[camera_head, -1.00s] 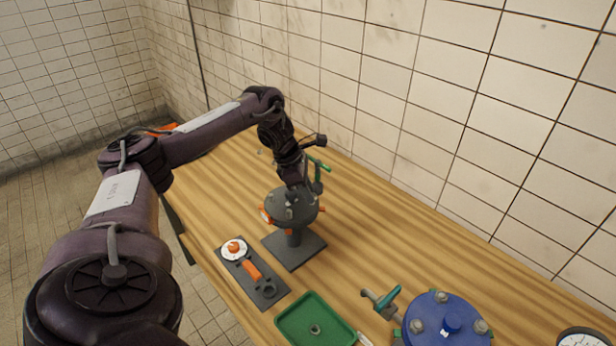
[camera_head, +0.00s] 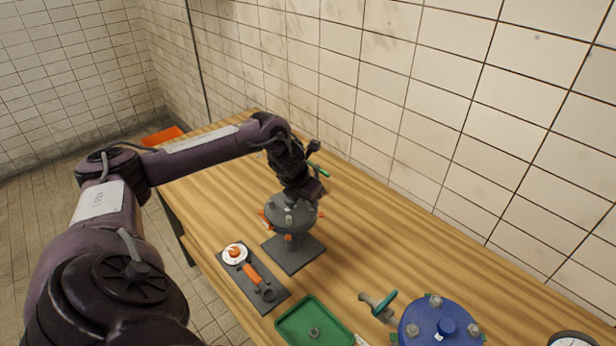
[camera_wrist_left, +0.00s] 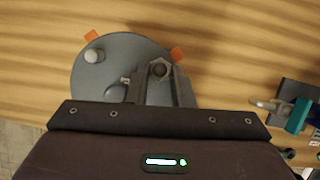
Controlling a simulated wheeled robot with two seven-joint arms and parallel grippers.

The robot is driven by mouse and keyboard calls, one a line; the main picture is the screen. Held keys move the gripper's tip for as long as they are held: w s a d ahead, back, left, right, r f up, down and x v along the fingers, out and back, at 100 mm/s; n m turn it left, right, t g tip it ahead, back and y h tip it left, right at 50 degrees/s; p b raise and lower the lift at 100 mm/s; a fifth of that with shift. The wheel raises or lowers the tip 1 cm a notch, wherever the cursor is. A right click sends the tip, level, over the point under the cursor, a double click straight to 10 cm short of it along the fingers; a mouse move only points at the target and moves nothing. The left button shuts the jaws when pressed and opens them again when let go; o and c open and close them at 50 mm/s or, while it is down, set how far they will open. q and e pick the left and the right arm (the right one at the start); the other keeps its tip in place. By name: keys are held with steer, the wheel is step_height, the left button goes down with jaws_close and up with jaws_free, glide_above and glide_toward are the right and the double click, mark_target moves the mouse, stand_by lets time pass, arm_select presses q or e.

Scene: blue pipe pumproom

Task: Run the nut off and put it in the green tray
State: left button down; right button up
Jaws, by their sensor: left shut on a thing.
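A round grey flange (camera_head: 291,214) stands on a post with a square dark base (camera_head: 293,254); it also shows in the wrist view (camera_wrist_left: 84,76), with bolts and orange tabs. My left gripper (camera_head: 300,198) comes down onto the flange's far right side. In the wrist view its two fingers (camera_wrist_left: 159,82) are shut on a dark hex nut (camera_wrist_left: 158,69) at the flange's rim. Whether the nut is still on its thread cannot be told. The green tray (camera_head: 287,329) is at the bottom of the head view, with one nut (camera_head: 314,332) in it.
A dark holder plate (camera_head: 245,277) with a white-and-orange dial and orange piece lies left of the tray. A teal-handled tool (camera_head: 381,305) and a blue flange (camera_head: 412,331) are at right. A green-handled part (camera_head: 318,171) stands behind my gripper. Open table lies toward the wall.

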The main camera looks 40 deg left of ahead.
arm_select(q)
steer(key=shift+r+p, duration=0.35)
steer(key=shift+r, duration=0.2)
steer(key=shift+r+p, duration=0.45)
steer(key=shift+r, duration=1.75)
